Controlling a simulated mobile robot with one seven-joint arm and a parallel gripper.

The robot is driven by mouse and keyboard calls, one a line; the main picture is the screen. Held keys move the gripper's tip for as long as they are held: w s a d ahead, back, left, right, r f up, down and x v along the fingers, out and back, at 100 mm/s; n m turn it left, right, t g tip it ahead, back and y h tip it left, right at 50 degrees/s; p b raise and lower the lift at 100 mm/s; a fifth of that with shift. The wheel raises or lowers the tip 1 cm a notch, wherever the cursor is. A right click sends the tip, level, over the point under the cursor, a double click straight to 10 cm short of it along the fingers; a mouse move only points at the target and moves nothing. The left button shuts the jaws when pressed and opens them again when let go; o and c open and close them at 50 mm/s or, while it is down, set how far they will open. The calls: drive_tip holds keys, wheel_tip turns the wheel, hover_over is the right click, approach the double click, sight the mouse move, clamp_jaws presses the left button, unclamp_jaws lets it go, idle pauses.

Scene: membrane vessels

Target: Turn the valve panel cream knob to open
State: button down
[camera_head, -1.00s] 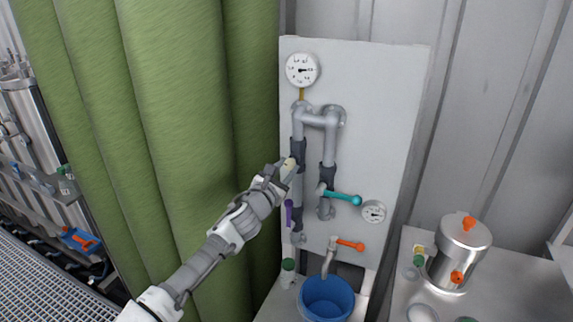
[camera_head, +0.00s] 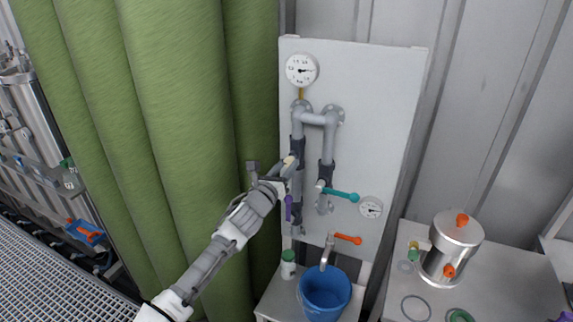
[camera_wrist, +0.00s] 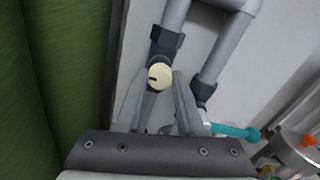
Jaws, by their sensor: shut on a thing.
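The cream knob (camera_head: 290,160) sits on the dark valve body of the left grey pipe on the white valve panel (camera_head: 375,120). In the wrist view, the round face of the cream knob (camera_wrist: 159,76) shows a short dark mark on its left side. My gripper (camera_head: 286,168) is at the knob, coming from the lower left. In the wrist view, the fingers of my gripper (camera_wrist: 159,92) stand on either side of the knob, shut on it. The fingers partly hide the valve below.
A teal lever (camera_head: 342,195), a purple lever (camera_head: 288,208) and an orange lever (camera_head: 348,239) stick out near the knob. A blue bucket (camera_head: 324,296) stands below. Green curtain (camera_head: 170,120) hangs close on the left. A steel vessel (camera_head: 452,250) stands right.

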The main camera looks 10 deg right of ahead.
idle(0.3)
drive_tip(key=c, duration=0.5)
unclamp_jaws()
drive_tip(key=shift+s+a, duration=0.1)
drive_tip(key=b+v, duration=0.1)
drive_tip(key=v, duration=1.6)
drive_tip(key=shift+s, duration=0.1)
